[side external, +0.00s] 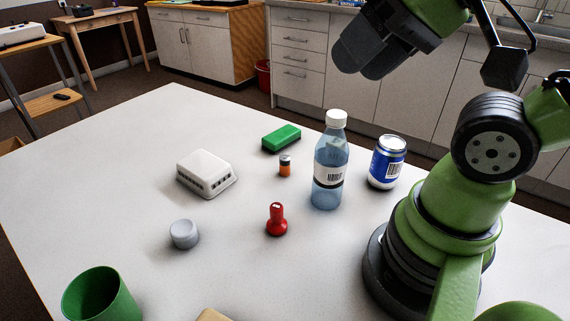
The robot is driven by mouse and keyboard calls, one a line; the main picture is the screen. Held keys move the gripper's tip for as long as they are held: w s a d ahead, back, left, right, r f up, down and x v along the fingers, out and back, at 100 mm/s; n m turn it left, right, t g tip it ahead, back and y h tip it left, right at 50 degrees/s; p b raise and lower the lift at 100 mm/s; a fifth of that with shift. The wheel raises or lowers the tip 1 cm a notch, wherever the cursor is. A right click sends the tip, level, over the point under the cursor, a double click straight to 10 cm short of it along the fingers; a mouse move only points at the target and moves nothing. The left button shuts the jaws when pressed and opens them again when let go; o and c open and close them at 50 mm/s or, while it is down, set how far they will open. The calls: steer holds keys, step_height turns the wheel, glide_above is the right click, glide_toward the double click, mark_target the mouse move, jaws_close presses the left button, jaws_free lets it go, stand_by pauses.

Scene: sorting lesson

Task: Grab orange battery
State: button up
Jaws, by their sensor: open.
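My gripper (362,64) is dark grey, open and empty. It is raised high at the upper right of the side external view, well apart from the battery.
A clear bottle (329,175) and a blue can (387,162) stand to the right. Around the battery are a green block (281,138), white box (206,174), red object (277,222) and grey cylinder (184,234). A green cup (103,298) stands front left.

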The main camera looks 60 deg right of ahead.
steer(key=shift+o, duration=0.4)
steer(key=shift+o, duration=1)
